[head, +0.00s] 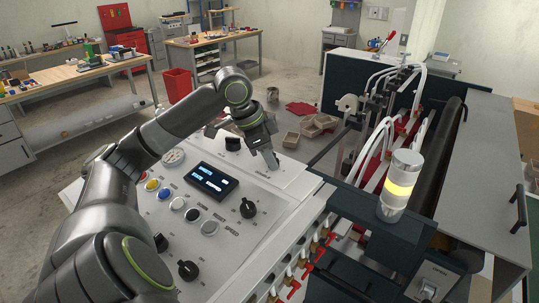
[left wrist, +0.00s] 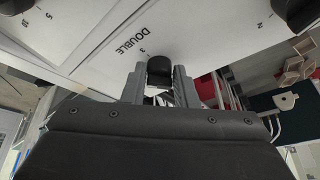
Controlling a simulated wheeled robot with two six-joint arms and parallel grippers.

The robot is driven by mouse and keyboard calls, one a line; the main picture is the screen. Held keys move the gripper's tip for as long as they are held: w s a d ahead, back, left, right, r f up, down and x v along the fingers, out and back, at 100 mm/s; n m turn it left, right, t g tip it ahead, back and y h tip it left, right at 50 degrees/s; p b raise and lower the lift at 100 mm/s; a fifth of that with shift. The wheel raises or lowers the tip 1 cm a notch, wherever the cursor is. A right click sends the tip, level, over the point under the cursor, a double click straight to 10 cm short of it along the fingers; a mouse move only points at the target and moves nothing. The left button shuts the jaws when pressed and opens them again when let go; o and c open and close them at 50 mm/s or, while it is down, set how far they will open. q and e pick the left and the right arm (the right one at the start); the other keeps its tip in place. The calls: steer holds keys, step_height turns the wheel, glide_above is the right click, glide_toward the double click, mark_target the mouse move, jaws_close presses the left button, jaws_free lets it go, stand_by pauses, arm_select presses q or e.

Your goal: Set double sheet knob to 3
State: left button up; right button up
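The double sheet knob (left wrist: 160,69) is a black knob on the pale panel, beside the printed word DOUBLE and a small mark that looks like a 3. My left gripper (left wrist: 160,82) has one grey finger on each side of this knob, and both fingers appear to touch it. In the head view my left gripper (head: 270,161) reaches down to the far right part of the control panel (head: 258,214) and hides the knob. The knob's exact pointer direction is hard to tell. My right gripper is in neither view.
The panel carries a dark display (head: 211,181), several coloured buttons and other black knobs, one at the right (head: 248,208) and one at the front (head: 188,270). A lit yellow signal lamp (head: 400,187) stands on the machine at the right. Workbenches stand behind.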

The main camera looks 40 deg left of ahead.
arm_select(q)
steer(key=c, duration=0.4)
steer(key=m+g+h, duration=0.1)
steer(key=m, duration=0.2)
steer(key=shift+w+a+m, duration=0.1)
steer(key=shift+w+m, duration=0.05)
steer(key=shift+m, duration=0.15)
steer(key=shift+w+a+m+g+h, duration=0.1)
steer(key=shift+m+g+h, duration=0.4)
steer(key=shift+m, duration=1.3)
steer(key=o, duration=1)
steer(key=shift+c, duration=0.2)
